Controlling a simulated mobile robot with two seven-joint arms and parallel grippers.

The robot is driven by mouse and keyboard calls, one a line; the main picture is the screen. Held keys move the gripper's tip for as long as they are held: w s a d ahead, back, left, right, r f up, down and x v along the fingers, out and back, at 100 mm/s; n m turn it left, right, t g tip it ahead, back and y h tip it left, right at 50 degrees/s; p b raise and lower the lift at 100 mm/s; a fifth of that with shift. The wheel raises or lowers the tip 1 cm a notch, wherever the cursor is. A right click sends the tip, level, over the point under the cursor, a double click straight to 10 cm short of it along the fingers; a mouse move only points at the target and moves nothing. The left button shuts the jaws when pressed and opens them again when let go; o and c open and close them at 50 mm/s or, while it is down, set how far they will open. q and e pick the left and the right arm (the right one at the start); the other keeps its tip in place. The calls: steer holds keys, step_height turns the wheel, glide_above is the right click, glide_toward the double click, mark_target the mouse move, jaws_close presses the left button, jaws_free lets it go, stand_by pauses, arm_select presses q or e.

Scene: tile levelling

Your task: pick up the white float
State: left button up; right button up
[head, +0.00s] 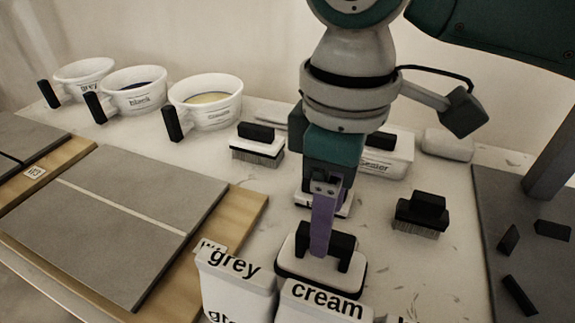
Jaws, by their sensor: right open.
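A float with a white base (297,257) and a black bridge-shaped handle stands on the light worktop, just behind the grey and cream boxes. I take it for the white float; the boxes hide part of its front edge. My right gripper (321,245) comes down from above, with its purple finger at the middle of the handle. The gripper is open; only one finger shows clearly, and I cannot tell whether it touches the handle. Another white-based tool (342,209) stands just behind, largely hidden by my gripper. My left gripper is out of view.
Boxes marked grey (236,285) and cream (325,303) stand close in front. A white brush (257,147) and a black brush (420,215) stand behind to either side. White pots (205,112) line the back left. A tiled board (110,220) lies left.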

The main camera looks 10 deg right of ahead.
step_height(320, 180, down, 5)
steer(key=shift+w+d+f+b, duration=0.1)
steer(key=shift+w+d+b, duration=0.05)
steer(key=shift+b, duration=0.5)
jaws_close()
